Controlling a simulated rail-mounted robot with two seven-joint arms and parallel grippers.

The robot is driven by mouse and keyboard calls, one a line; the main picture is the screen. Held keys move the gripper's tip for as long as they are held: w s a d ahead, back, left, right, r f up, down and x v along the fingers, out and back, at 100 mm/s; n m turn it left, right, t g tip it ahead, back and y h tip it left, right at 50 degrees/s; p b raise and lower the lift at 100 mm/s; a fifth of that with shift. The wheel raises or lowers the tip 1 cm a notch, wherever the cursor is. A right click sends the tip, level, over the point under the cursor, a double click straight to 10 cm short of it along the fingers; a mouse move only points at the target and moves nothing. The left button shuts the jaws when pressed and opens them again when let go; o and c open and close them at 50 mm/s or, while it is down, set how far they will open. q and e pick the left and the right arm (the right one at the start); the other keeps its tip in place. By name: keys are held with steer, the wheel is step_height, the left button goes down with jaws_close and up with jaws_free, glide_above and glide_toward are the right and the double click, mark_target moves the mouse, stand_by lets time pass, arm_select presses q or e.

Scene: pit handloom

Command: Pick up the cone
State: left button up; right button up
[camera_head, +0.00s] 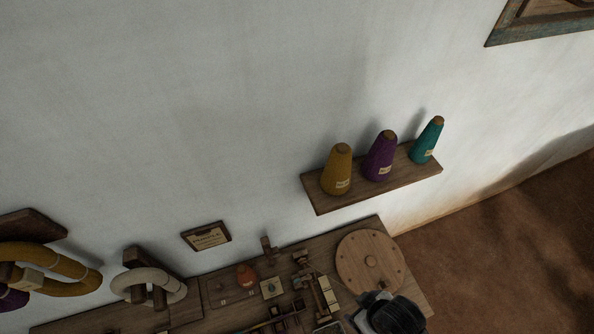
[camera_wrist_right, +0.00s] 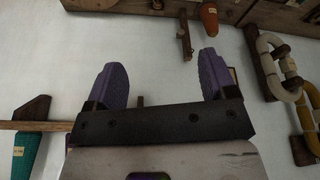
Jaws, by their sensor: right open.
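Three wound yarn cones stand upright on a wooden wall shelf (camera_head: 320,203): a yellow cone (camera_head: 337,170), a purple cone (camera_head: 381,157) and a teal cone (camera_head: 428,140). A small orange cone (camera_head: 246,275) stands on the bench below; it also shows in the wrist view (camera_wrist_right: 209,18). My right gripper (camera_head: 385,312) is at the bottom of the head view, below the shelf. In the wrist view its purple fingers (camera_wrist_right: 160,60) are spread, with nothing between them. My left gripper is out of view.
The wooden bench (camera_head: 325,240) carries a round wooden disc (camera_head: 369,262) and several small wooden parts. Yarn hanks (camera_head: 150,287) hang on wall pegs at left. A small plaque (camera_head: 206,236) is on the wall. The wall above the shelf is clear.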

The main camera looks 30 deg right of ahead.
steer(key=shift+o, duration=1.1)
steer(key=shift+d, duration=0.1)
steer(key=shift+w, duration=0.1)
